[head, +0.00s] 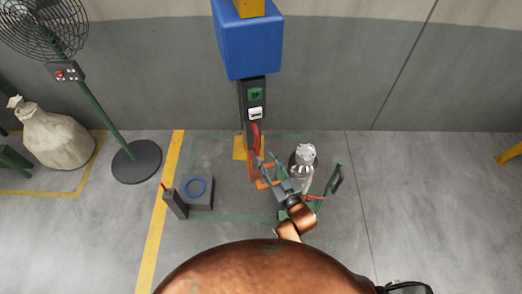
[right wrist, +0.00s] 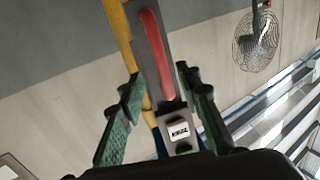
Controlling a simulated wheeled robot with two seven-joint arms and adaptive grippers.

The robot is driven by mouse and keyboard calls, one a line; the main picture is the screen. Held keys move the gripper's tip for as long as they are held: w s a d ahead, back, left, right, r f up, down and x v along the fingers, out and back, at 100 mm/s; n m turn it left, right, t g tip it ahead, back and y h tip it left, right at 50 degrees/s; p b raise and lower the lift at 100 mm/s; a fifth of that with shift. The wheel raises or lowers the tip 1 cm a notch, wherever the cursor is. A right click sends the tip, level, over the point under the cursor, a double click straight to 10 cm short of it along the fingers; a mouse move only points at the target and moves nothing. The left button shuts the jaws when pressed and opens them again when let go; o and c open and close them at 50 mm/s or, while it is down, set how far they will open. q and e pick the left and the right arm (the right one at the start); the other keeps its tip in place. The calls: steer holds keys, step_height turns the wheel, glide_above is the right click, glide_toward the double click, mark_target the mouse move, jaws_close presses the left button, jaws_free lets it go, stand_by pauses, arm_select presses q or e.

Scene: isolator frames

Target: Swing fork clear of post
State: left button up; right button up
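A dark upright panel (head: 252,105) with a red handle (head: 256,140) hangs below a blue box on the yellow post (head: 240,148). An orange forked piece (head: 265,183) shows low beside the post, partly hidden by my right gripper; I cannot tell whether they touch. In the right wrist view the red handle (right wrist: 156,50) and dark panel lie beyond and between the spread fingers (right wrist: 158,82). The yellow post (right wrist: 118,30) shows at left. My left gripper is not in view.
A grey metal canister (head: 303,160) stands close right of my gripper, near a green frame (head: 335,182). A box with a blue ring (head: 196,187) stands left on the floor. A fan (head: 135,162) and a sack (head: 55,138) are farther left. The right floor is mostly clear.

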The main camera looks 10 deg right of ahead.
mark_target(264, 113)
steer(key=v, duration=0.3)
steer(key=shift+s, duration=0.2)
steer(key=shift+d+r+m, duration=0.3)
steer(key=shift+r+m, duration=0.1)
steer(key=c, duration=0.4)
steer(key=d+r+m+p, duration=0.1)
steer(key=r+m, duration=0.1)
steer(key=d+r+m+p, duration=0.1)
steer(key=r+m, duration=0.1)
steer(key=m, duration=0.1)
steer(key=w+d+r+m+p, duration=0.1)
steer(key=d+r+m, duration=0.1)
steer(key=shift+r, duration=0.2)
jaws_close()
steer(key=d+r+m+p, duration=0.3)
steer(key=d+r+m, duration=0.1)
steer(key=r+m, duration=0.45)
steer(key=shift+m+y, duration=0.3)
steer(key=shift+m, duration=0.35)
steer(key=shift+w+a+f+p, duration=0.2)
steer(key=shift+w+a+p, duration=0.05)
steer(key=shift+w+a, duration=1.2)
steer(key=shift+w+a+f+p, duration=0.15)
steer(key=shift+w+a+p, duration=0.05)
steer(key=shift+w+a, duration=1.25)
steer(key=shift+w+a+f+p, duration=0.25)
steer(key=shift+w+a, duration=0.9)
steer(key=shift+w, duration=0.55)
